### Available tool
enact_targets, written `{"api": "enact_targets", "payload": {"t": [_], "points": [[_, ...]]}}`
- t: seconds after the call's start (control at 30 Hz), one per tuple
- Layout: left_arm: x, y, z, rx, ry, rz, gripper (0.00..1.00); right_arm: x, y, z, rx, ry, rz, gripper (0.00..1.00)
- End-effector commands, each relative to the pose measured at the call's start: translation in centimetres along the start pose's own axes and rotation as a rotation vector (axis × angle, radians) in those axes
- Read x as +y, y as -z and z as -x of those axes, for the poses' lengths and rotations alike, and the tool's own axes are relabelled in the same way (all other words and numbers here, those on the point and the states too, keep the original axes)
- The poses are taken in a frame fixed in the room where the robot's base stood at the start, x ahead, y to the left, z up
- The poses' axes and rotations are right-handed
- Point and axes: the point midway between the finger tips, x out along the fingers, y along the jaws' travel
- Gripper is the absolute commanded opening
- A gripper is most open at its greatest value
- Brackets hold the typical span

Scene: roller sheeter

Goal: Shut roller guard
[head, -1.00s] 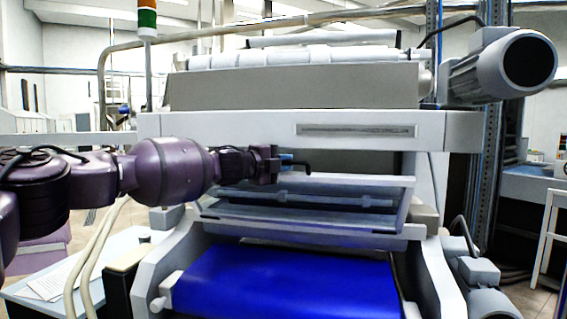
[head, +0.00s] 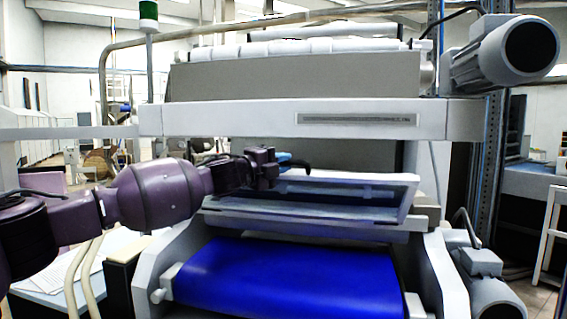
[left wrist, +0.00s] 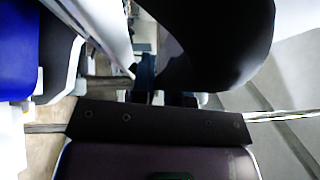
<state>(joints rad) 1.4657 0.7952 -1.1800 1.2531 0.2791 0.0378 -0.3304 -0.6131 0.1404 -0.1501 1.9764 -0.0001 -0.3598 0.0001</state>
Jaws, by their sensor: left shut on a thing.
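The roller guard (head: 408,205) is a pale frame with a see-through panel, tilted in the machine's opening above the blue belt. A dark curved handle (head: 300,165) stands at its upper left. My left gripper (head: 276,167) reaches in from the left and is shut on this handle. The exact contact is small and dark in the head view. In the left wrist view, a large black shape covers the upper middle and hides much of the grip. My right gripper is in neither view.
The blue belt (head: 290,275) lies below the guard, between pale side plates. A white crossbeam (head: 250,119) runs above the opening. A grey motor (head: 500,50) juts out at the upper right, another (head: 490,280) sits at the lower right. Papers lie on a table at the left.

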Motion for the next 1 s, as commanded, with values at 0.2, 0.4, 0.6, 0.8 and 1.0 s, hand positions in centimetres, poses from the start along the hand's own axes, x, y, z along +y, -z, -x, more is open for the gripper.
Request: {"api": "enact_targets", "payload": {"t": [0.2, 0.4, 0.6, 0.8, 1.0], "points": [[1.8, 1.0, 1.3, 0.002, 0.056, -0.037, 0.0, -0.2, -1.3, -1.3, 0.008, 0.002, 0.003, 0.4], [3.4, 1.9, 2.5, 0.001, 0.116, -0.081, 0.0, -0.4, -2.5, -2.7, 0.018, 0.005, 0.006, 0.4], [5.4, 2.8, 3.9, -0.001, 0.189, -0.133, 0.0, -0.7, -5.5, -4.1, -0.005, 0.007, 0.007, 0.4], [7.1, 3.8, 5.1, -0.001, 0.263, -0.186, 0.0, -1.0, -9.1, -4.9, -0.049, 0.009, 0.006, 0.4], [8.4, 4.4, 6.0, -0.002, 0.322, -0.231, 0.0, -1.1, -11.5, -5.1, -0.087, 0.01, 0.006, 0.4]]}}
